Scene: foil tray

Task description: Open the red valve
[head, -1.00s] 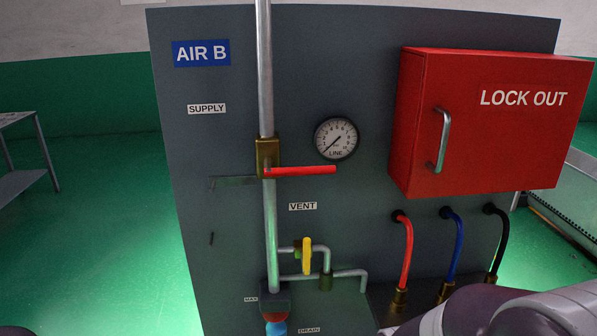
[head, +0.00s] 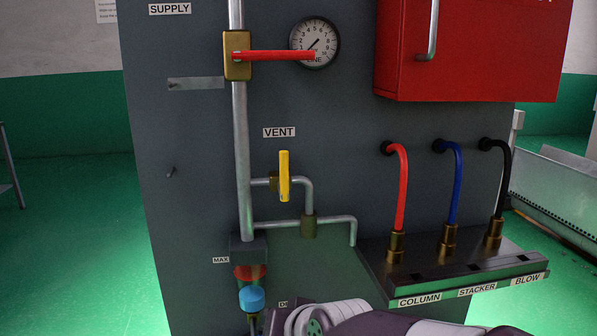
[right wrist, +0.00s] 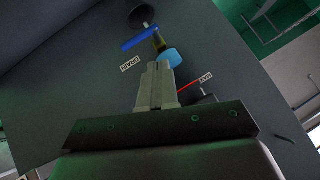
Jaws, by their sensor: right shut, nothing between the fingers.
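The red valve has a red lever (head: 275,55) on a brass body (head: 237,56) on the vertical grey pipe (head: 241,150). In the head view the lever lies level, pointing right across the pipe's line, its end overlapping the gauge's lower edge. My right gripper (right wrist: 157,70) shows in the right wrist view with its fingers together and empty, near the blue filter bowl and the DRAIN label. In the head view only part of my right arm shows at the bottom edge, well below the lever; its fingers are out of sight. My left gripper is not in view.
A yellow vent lever (head: 284,176) stands upright below the red one. The LINE gauge (head: 314,42) is at upper right. A red lock-out box (head: 470,60) juts out at right, above red, blue and black hoses. The blue filter bowl (head: 252,299) is low; a blue lever (right wrist: 140,38) shows beyond it.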

